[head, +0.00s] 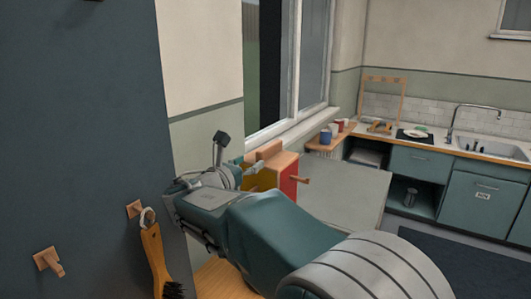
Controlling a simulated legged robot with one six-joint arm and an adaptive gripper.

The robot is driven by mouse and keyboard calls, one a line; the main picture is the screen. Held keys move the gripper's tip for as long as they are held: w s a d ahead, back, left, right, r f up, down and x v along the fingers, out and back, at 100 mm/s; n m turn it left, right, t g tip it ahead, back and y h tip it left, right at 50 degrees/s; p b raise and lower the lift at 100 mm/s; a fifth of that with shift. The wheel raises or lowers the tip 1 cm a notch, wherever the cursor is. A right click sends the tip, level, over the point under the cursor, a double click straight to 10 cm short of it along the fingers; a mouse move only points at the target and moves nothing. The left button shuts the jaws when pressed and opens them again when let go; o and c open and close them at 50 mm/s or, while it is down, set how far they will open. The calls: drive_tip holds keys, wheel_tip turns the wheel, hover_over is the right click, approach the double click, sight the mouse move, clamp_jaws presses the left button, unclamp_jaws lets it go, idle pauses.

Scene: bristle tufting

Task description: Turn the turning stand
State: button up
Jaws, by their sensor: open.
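What looks like the turning stand (288,182) is a block with an orange wooden top, a red face on the right and a yellow face on the left. A short wooden peg sticks out from it to the right. My arm crosses in front and hides its lower part. My gripper (222,160) is partly in view at the arm's far end, just left of the stand. It is open, with one dark fingertip raised. The rest of it is hidden behind my wrist, and I cannot tell whether it touches the stand.
A wooden brush (153,255) hangs from a peg on the dark panel (75,130) at left, beside an empty peg (48,261). A grey flat surface (345,190) lies right of the stand. Cups (327,137) stand by the window. A sink counter (430,146) is at the back right.

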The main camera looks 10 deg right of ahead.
sight(266, 152)
drive_tip(key=x, duration=0.8)
drive_tip(key=shift+d, duration=0.1)
clamp_jaws()
